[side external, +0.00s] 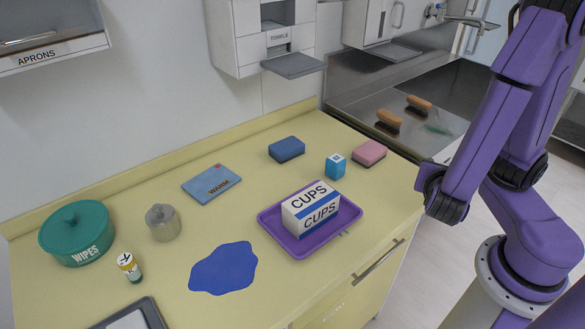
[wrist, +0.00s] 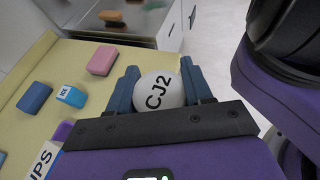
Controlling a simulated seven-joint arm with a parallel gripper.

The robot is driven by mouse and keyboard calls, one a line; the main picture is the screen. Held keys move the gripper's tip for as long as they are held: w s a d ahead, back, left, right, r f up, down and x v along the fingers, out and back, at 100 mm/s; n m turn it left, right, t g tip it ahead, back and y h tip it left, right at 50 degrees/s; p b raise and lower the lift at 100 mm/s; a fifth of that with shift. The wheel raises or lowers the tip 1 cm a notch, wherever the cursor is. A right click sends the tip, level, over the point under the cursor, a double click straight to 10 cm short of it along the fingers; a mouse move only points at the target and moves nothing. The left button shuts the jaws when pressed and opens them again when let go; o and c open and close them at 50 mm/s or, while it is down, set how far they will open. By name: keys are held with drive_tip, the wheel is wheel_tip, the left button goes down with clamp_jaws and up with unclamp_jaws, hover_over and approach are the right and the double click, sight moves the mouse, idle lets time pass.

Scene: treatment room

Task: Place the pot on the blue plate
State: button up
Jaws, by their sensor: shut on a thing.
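In the wrist view, my gripper (wrist: 160,78) is shut on a rounded white thing (wrist: 156,98) marked CJ2, held between its blue fingers; I cannot tell whether it is the pot. The gripper and this white thing do not show in the side view. A grey lidded pot (side external: 163,223) and a larger teal lidded pot marked WIPES (side external: 77,234) stand on the counter at the left. I see no clear blue plate; an irregular flat blue patch (side external: 223,269) lies on the counter's front middle.
A purple tray (side external: 276,242) holds a CUPS box (side external: 310,211). A small labelled jar (side external: 130,267) stands left of the patch. Brushes (side external: 388,121) lie by the sink.

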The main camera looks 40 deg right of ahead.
drive_tip(key=w+a+r+n+t+y, duration=0.1)
drive_tip(key=w+a+n+t+y, duration=0.45)
drive_tip(key=w+a, duration=0.95)
drive_tip(key=w+a+r+n+t+y, duration=0.1)
drive_tip(key=w+a+n+t+y, duration=0.2)
drive_tip(key=w+a+n+y, duration=1.05)
drive_tip(key=m+h, duration=0.5)
drive_tip(key=h, duration=0.1)
hover_over(208, 178)
drive_tip(key=shift+g, duration=0.25)
wheel_tip(208, 178, down, 10)
drive_tip(key=shift+s+r, duration=0.1)
drive_tip(key=shift+f, duration=1.8)
drive_tip(key=shift+f, duration=0.1)
drive_tip(key=o, duration=1)
drive_tip(key=shift+o, duration=0.2)
